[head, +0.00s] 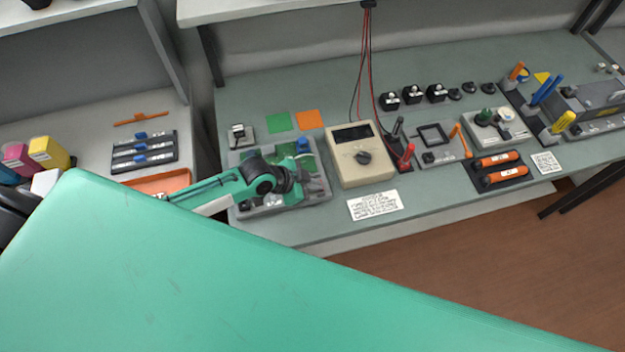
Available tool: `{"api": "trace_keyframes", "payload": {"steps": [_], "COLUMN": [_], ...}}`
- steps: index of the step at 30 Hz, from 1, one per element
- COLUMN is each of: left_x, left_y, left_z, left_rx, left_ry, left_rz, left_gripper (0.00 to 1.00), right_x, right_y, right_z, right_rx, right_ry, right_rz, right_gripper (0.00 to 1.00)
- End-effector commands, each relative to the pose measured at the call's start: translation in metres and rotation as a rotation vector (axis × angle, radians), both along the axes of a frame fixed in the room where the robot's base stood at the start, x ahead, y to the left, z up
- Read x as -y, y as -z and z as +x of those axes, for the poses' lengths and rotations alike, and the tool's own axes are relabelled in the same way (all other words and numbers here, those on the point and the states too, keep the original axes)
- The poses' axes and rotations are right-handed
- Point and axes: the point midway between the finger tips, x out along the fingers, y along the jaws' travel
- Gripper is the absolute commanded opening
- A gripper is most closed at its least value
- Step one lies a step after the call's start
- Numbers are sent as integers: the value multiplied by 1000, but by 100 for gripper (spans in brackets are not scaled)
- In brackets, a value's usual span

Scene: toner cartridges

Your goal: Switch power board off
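A grey board (318,185) with green circuit areas and a blue part near its upper right lies on the left of the workbench; it appears to be the power board. My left gripper (290,182), dark at the end of a teal arm, is over the middle of this board and hides part of it. Its fingers are too small and dark to tell whether they are open or touching anything. A small grey box with a black-and-white switch-like top (239,134) stands just behind the board. No switch state is readable. My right gripper is not in view.
A beige multimeter (361,170) stands close right of the board, with red and black leads above it. A white label (375,204) lies in front. Green (280,121) and orange (308,119) squares lie behind. My large teal surface blocks the lower view.

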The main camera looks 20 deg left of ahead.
Motion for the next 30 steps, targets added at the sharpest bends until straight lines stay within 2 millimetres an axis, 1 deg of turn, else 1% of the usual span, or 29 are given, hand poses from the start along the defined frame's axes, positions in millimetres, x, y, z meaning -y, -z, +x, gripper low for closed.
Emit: {"api": "trace_keyframes", "payload": {"steps": [1, 3, 8, 11, 18, 19, 20, 25, 30], "left_x": [0, 0, 0, 1, 3, -3, -6, -23, -37], "left_y": [4, 3, -4, -15, -49, -43, -46, -68, -88], "left_z": [-2, -2, -1, 0, 3, -1, -4, -18, -31], "left_rx": [-8, -6, -5, -3, -1, 1, 2, 3, 1], "left_ry": [1, 1, 1, 0, -4, -5, -4, -3, -3], "left_rz": [2, 2, 2, 2, 1, 4, 3, 5, 4], "left_gripper": [0, 0, 0, 0, 0, 0, 0, 0, 0], "right_x": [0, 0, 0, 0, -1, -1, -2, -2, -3], "right_y": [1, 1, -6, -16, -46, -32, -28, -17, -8], "right_z": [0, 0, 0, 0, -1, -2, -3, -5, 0], "right_rx": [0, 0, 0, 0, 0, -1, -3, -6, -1], "right_ry": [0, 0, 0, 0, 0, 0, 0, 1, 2], "right_rz": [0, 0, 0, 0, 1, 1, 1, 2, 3], "right_gripper": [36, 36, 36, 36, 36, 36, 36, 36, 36]}}
